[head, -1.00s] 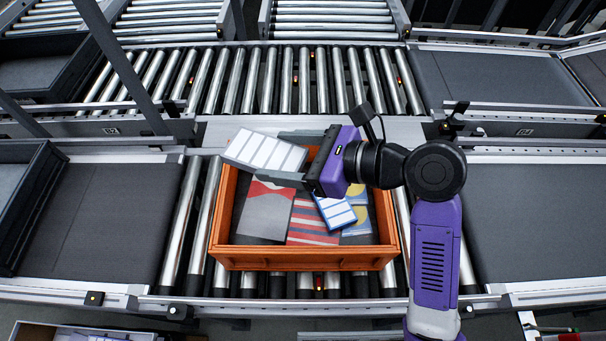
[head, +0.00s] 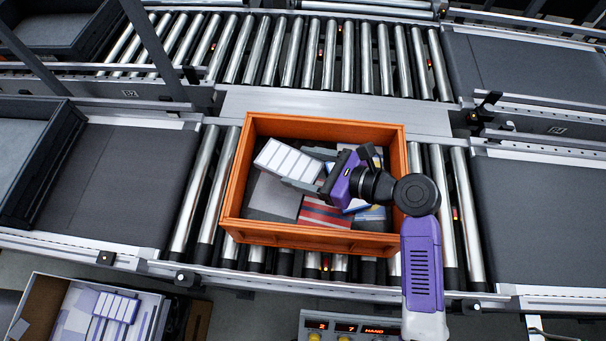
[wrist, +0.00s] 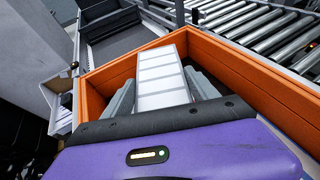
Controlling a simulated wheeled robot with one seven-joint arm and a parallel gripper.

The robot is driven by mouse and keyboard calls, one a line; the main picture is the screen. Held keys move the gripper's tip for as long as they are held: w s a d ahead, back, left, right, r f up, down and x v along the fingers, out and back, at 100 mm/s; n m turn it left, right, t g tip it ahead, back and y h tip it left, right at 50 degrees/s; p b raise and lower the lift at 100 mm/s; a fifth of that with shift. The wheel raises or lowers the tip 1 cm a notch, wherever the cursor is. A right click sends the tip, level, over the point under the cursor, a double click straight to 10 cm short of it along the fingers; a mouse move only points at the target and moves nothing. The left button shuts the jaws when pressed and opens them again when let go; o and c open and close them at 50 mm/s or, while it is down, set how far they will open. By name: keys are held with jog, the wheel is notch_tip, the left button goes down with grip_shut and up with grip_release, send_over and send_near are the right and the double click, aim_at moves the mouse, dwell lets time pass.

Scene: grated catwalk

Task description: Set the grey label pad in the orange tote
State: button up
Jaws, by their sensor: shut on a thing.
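The grey label pad (head: 280,160), a pale block with white label rectangles on its face, is held tilted over the inside of the orange tote (head: 290,236). It also shows in the wrist view (wrist: 162,75) between the two grey fingers. My gripper (head: 305,172) is shut on the pad's near end, with the purple wrist to its right. The tote's walls (wrist: 97,95) surround the pad in the wrist view. Whether the pad touches the contents below cannot be told.
The tote stands on rollers. A box with label pads (head: 95,318) is at lower left. A dark tray (head: 40,170) stands at left.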

jog(key=shift+f, duration=2.2)
jog(key=shift+f, duration=0.35)
jog(key=shift+f, duration=0.25)
jog(key=o, duration=1.5)
jog(key=shift+r, duration=0.35)
jog(key=v, duration=1.2)
jog(key=shift+r+b, duration=0.3)
jog(key=shift+b, duration=0.05)
